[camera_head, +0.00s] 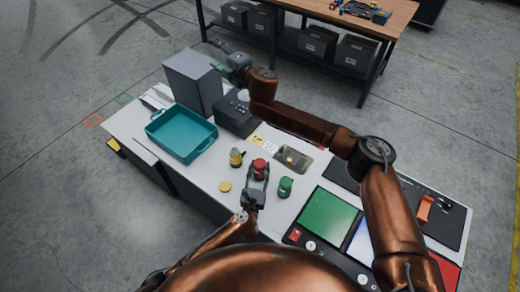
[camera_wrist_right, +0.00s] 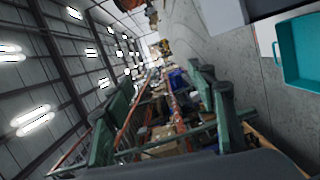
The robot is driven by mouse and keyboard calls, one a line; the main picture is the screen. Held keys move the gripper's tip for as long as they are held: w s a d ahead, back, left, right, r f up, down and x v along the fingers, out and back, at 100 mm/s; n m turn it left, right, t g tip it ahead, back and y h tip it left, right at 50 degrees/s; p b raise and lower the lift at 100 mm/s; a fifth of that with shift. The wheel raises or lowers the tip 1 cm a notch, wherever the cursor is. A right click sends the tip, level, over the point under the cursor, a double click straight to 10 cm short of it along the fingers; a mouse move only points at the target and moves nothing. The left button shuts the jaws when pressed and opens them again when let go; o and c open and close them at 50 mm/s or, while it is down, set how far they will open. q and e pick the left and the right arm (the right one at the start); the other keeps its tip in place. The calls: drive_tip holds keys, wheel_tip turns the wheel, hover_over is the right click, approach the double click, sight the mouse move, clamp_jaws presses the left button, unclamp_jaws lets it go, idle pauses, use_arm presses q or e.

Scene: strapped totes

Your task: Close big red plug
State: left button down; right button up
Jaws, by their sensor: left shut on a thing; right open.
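The big red plug (camera_head: 260,166) stands on the white table between a yellow plug (camera_head: 236,158) and a green plug (camera_head: 285,187). My left gripper (camera_head: 259,174) is shut on the red plug from the near side; its fingers cover the plug's lower part, so I cannot tell how it sits below. A loose yellow cap (camera_head: 225,186) lies flat on the table to the left. My right gripper (camera_head: 217,56) is open and empty, held far off beyond the grey box. Its green fingers also show apart in the right wrist view (camera_wrist_right: 165,125).
A teal tray (camera_head: 181,153) and a tall grey box (camera_head: 192,83) stand on the left of the table. A dark box (camera_head: 237,118) stands behind the plugs. A panel with a green square (camera_head: 327,217) lies at the right. My right arm crosses above the table's right side.

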drive_tip(key=w+d+f+h, duration=0.2)
drive_tip(key=d+f+h, duration=0.2)
drive_tip(key=f, duration=0.3)
drive_tip(key=n+g+h, duration=0.7)
drive_tip(key=n+g, duration=0.1)
drive_tip(key=g, duration=0.5)
hover_over(260, 163)
drive_tip(key=w, duration=0.1)
drive_tip(key=f, duration=2.1)
drive_tip(key=shift+a+f, duration=0.1)
drive_tip(key=shift+a, duration=0.1)
drive_tip(key=shift+s+d, duration=0.2)
drive_tip(key=shift+s, duration=0.35)
drive_tip(key=shift+f, duration=0.15)
drive_tip(key=shift+w+f, duration=0.1)
drive_tip(key=shift+f, duration=3.85)
drive_tip(key=shift+c, duration=0.7)
